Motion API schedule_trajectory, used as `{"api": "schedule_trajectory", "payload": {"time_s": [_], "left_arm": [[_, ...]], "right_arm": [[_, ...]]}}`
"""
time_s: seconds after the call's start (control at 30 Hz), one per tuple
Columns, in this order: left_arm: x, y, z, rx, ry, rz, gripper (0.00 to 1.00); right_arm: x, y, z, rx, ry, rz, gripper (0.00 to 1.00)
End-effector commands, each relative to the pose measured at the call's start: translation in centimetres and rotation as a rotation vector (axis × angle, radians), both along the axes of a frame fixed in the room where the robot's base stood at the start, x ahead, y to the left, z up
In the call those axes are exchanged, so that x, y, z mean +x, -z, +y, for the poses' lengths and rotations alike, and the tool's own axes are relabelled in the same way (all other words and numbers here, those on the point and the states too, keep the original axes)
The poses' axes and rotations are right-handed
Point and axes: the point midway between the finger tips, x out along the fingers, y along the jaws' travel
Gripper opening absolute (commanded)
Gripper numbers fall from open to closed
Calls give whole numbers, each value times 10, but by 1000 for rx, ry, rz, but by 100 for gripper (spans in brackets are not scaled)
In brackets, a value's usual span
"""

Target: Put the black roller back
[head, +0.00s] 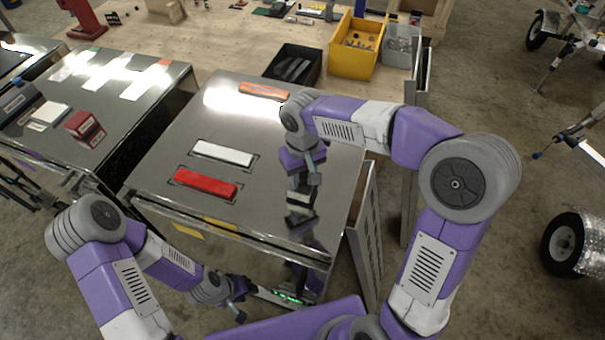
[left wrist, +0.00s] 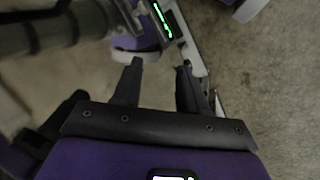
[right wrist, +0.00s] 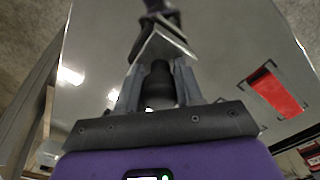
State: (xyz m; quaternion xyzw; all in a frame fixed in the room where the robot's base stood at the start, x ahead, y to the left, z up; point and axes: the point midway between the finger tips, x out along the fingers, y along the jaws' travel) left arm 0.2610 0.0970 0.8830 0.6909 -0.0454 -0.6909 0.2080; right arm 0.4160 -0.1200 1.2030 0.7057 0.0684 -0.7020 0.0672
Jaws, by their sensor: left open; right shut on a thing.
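My right gripper (head: 300,188) is over the right part of the shiny metal top (head: 250,150). It is shut on a dark cylindrical thing, likely the black roller (right wrist: 158,82), between the fingers in the right wrist view. A pale angular piece (right wrist: 162,45) shows just beyond the fingertips. The gripper hides much of the held thing in the head view, and I cannot tell whether it touches the top. My left gripper (left wrist: 158,75) is open and empty, low in front of the cabinet, above the floor.
A white bar (head: 223,153) and a red bar (head: 206,183) lie in dark outlines on the top. An orange thing (head: 263,90) lies at its back. Behind stand a black bin (head: 270,72) and a yellow bin (head: 351,68). A red box (head: 84,127) is on the left cabinet.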

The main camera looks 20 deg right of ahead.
Motion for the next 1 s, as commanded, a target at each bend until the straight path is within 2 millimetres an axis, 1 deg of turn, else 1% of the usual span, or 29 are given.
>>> {"api": "schedule_trajectory", "payload": {"time_s": [0.13,0.37,0.4,0.43,0.47,0.63,0.67,0.7,0.8,0.9,1.0], "left_arm": [[0,0,0,0,0,0,43],[0,6,0,0,0,0,43],[0,7,0,0,0,0,43],[0,8,0,0,0,0,43],[0,9,0,0,0,0,43],[0,10,0,0,0,0,43],[0,10,0,0,0,0,43],[0,10,0,0,0,0,43],[0,10,0,0,0,0,43],[0,7,0,0,0,0,43],[0,0,0,0,0,0,43]], "right_arm": [[0,0,0,0,0,-1,7],[0,8,0,0,0,0,7],[0,9,0,0,0,1,2],[0,10,0,0,0,2,2],[-1,12,0,-1,0,3,0],[-2,15,0,-2,0,11,0],[-2,16,-1,-2,0,13,40],[-2,16,-1,-3,1,14,46],[-2,16,-1,-3,2,15,60],[-2,14,-2,-3,3,15,61],[-2,5,-2,-3,4,15,61]]}}
